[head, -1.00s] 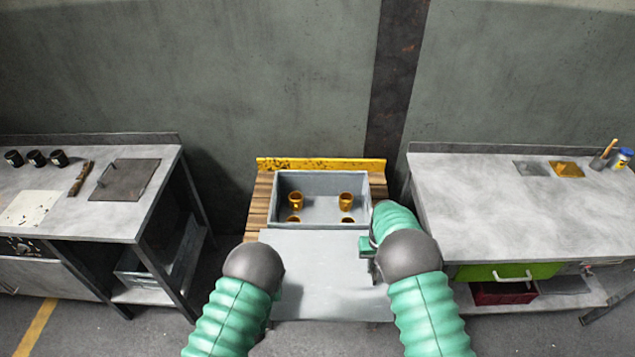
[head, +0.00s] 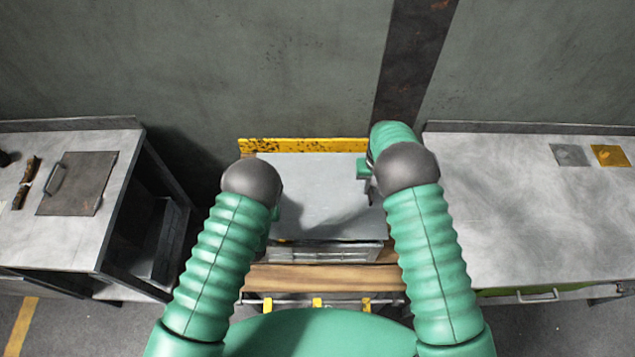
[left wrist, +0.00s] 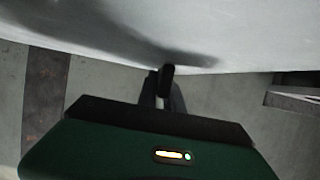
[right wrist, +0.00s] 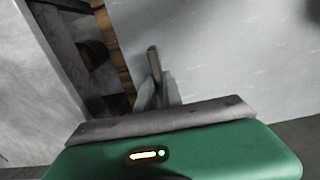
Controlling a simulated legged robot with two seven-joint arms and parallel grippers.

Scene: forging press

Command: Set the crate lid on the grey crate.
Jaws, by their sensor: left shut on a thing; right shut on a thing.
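The crate lid (head: 322,190) is a flat light grey panel, held roughly level over the grey crate (head: 325,254). Only the crate's front wall shows below the lid's near edge; its inside is hidden. I cannot tell whether the lid touches the rim. My right gripper (head: 368,181) is shut on the lid's right edge, and the lid fills much of the right wrist view (right wrist: 220,60). My left gripper is hidden behind its arm in the head view. In the left wrist view my left gripper (left wrist: 166,85) is shut on the lid's edge.
The crate stands on a wooden-slat stand (head: 320,278) with a yellow back rail (head: 285,146). Grey workbenches stand close on the left (head: 100,150) and right (head: 530,220). A dark plate with a handle (head: 78,184) lies on the left bench. A wall rises behind.

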